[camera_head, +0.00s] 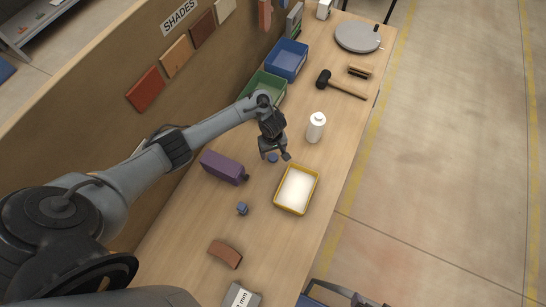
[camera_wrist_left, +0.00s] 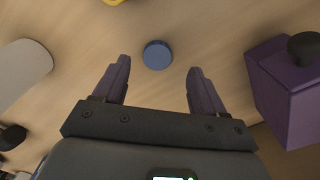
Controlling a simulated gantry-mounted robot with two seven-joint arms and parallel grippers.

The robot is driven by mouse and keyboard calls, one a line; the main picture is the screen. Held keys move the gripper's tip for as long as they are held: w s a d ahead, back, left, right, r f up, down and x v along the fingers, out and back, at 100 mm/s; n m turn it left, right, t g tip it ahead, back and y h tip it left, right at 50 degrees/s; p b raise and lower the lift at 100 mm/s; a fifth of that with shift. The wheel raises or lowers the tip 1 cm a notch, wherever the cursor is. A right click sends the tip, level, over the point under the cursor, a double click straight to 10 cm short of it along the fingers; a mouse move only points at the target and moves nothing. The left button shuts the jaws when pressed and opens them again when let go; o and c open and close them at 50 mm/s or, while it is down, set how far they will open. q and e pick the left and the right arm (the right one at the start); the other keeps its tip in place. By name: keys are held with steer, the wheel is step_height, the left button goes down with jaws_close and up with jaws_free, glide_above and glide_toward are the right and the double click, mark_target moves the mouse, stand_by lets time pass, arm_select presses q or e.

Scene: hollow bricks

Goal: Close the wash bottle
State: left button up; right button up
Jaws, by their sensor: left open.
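The white wash bottle (camera_head: 316,127) stands upright on the table with its mouth at the top. It also seems to show as a pale shape (camera_wrist_left: 22,72) at the left of the left wrist view. A round blue cap (camera_head: 272,158) lies on the table, apart from the bottle. In the left wrist view the cap (camera_wrist_left: 157,55) is between and just beyond the fingertips. My right gripper is not in view.
A purple box (camera_head: 223,167) with a dark knob lies left of the cap. A yellow-rimmed tray (camera_head: 296,190) with white contents is in front. A small blue piece (camera_head: 242,209) and a brown brick (camera_head: 225,254) are nearer. Green (camera_head: 266,87) and blue (camera_head: 287,60) bins, and a mallet (camera_head: 340,84), are farther back.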

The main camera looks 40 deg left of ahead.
mark_target(273, 157)
arm_select(q)
step_height(273, 157, down, 4)
steer(key=shift+w+d+f+b, duration=0.1)
steer(key=shift+f+b, duration=0.1)
steer(key=shift+b, duration=0.5)
steer(key=c, duration=1.1)
steer(key=shift+r, duration=0.1)
